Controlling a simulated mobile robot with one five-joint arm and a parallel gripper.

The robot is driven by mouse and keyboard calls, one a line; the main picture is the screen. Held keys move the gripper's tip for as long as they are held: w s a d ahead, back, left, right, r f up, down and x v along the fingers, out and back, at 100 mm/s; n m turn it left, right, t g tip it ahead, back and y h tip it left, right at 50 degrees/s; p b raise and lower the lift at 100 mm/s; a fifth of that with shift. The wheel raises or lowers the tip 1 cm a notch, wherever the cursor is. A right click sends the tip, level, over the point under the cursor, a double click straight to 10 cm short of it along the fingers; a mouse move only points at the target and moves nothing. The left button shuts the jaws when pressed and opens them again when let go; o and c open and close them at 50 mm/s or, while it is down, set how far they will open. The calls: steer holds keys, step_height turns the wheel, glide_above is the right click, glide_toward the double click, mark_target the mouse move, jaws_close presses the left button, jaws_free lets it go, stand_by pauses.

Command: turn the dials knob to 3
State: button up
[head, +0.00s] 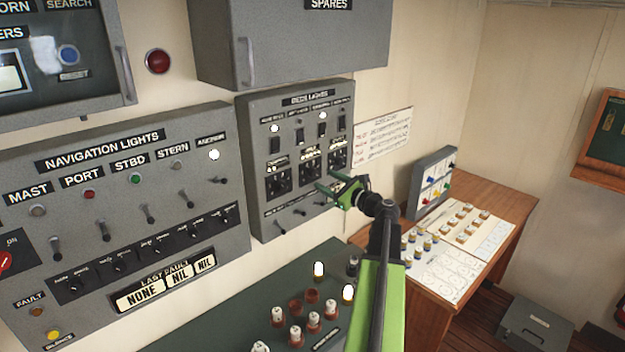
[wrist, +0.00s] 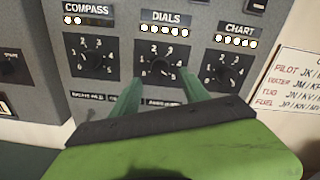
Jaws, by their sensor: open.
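The dials knob (wrist: 160,69) is a black rotary knob on a black numbered plate under the label DIALS, in the middle of a row of three in the wrist view. Its pointer setting is too small to read surely. In the head view the row shows on the grey deck lights panel (head: 257,105), with the dials knob (head: 309,170) in the middle. My gripper (wrist: 160,84) has green fingers, open and empty, one on each side just below the dials knob. In the head view my gripper (head: 335,186) is close in front of the panel. I cannot tell if it touches the knob.
The compass knob (wrist: 96,58) is left of the dials knob and the chart knob (wrist: 227,76) right. Toggle switches (head: 300,220) sit below. A navigation lights panel (head: 120,200) is left, a paper list (head: 383,133) right, and a desk (head: 480,205) farther right.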

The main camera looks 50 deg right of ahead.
mark_target(315, 174)
steer(key=w, duration=0.5)
steer(key=shift+w+d, duration=0.15)
steer(key=shift+d, duration=0.1)
